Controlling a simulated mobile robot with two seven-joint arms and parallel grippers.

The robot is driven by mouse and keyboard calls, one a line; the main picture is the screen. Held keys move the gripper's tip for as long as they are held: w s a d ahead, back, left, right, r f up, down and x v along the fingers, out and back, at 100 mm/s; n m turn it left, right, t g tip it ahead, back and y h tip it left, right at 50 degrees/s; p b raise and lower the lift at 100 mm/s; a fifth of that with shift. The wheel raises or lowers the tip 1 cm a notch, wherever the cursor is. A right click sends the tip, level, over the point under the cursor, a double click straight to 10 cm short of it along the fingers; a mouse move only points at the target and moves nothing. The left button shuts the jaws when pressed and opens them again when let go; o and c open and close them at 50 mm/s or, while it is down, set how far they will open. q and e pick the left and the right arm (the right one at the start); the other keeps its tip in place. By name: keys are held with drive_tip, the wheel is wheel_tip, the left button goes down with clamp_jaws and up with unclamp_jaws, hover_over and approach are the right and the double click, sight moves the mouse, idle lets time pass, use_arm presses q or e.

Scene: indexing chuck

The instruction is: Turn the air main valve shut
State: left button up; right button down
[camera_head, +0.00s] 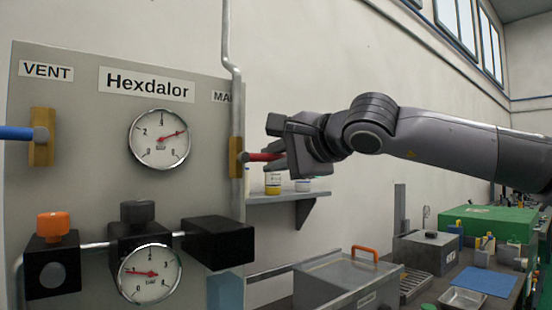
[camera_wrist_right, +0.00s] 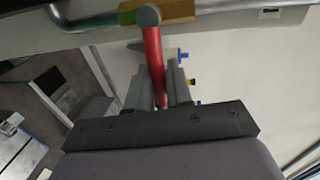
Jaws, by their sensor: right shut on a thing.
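The main valve has a brass body (camera_head: 235,158) on the vertical pipe at the right edge of the grey panel, with a red lever (camera_head: 262,157). The lever points right, roughly across the pipe. The label above it (camera_head: 221,97) is partly hidden by the pipe. My right gripper (camera_head: 287,154) is shut on the red lever's outer part. In the right wrist view the red lever (camera_wrist_right: 152,48) runs from its grey pivot down between my fingers (camera_wrist_right: 160,88). My left gripper is not in view.
A blue-handled vent valve (camera_head: 40,138) is at the panel's left. A gauge (camera_head: 160,139) and a lower gauge (camera_head: 149,274) sit between them. A black block (camera_head: 218,242) juts out below the lever. A shelf (camera_head: 285,196) with small jars is behind my gripper.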

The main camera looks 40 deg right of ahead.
drive_tip(key=c, duration=1.2)
unclamp_jaws()
drive_tip(key=shift+s+r, duration=0.1)
drive_tip(key=b+v, duration=0.1)
drive_tip(key=v, duration=0.6)
drive_tip(key=shift+b, duration=0.35)
drive_tip(key=shift+a, duration=0.1)
